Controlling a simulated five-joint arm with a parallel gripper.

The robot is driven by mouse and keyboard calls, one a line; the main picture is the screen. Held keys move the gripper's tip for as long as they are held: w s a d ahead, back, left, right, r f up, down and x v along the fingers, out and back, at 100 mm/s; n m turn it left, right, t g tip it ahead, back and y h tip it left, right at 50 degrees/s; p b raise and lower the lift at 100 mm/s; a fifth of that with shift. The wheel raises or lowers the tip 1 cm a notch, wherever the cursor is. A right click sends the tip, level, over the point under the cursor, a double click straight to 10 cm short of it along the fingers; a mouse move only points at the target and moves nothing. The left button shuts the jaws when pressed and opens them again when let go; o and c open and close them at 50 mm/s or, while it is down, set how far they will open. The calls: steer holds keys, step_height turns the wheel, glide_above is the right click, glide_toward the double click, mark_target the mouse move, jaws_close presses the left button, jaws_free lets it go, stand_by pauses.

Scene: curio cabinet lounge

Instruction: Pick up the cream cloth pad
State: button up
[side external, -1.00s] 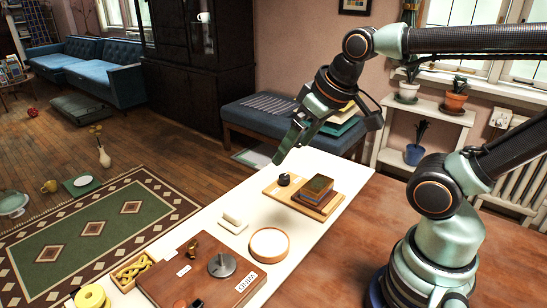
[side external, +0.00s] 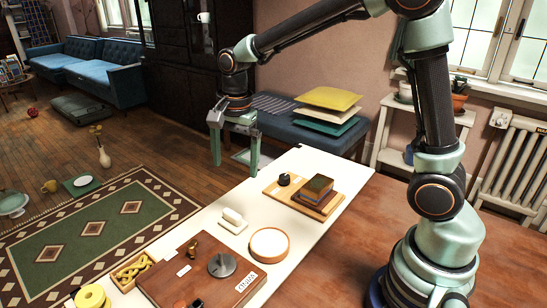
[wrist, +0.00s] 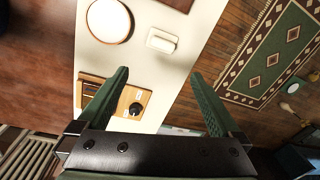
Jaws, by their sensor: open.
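The cream pad (side external: 233,220), a small pale block with a raised ridge, lies on the white tabletop (side external: 215,240) left of the round dish. It also shows in the wrist view (wrist: 162,40), beyond the fingertips. Its cloth texture is too small to make out. My gripper (side external: 236,166) is open and empty, with its fingers pointing down, well above the table and apart from the pad. In the wrist view my gripper's two fingers (wrist: 158,74) are spread wide with nothing between them.
A round wooden-rimmed dish (side external: 286,246) stands right of the pad. In front are a brown case (side external: 180,283), a tray of yellow links (side external: 133,270) and yellow rings (side external: 91,297).

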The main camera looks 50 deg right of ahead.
mark_target(232, 212)
steer(key=f+m, duration=0.1)
steer(key=f, duration=0.4)
steer(key=w+f+m, duration=0.1)
steer(key=f, duration=0.4)
steer(key=a+f+m+g, duration=0.1)
steer(key=f, duration=0.5)
steer(key=shift+w, duration=0.35)
steer(key=shift+c, duration=0.3)
steer(key=c, duration=1)
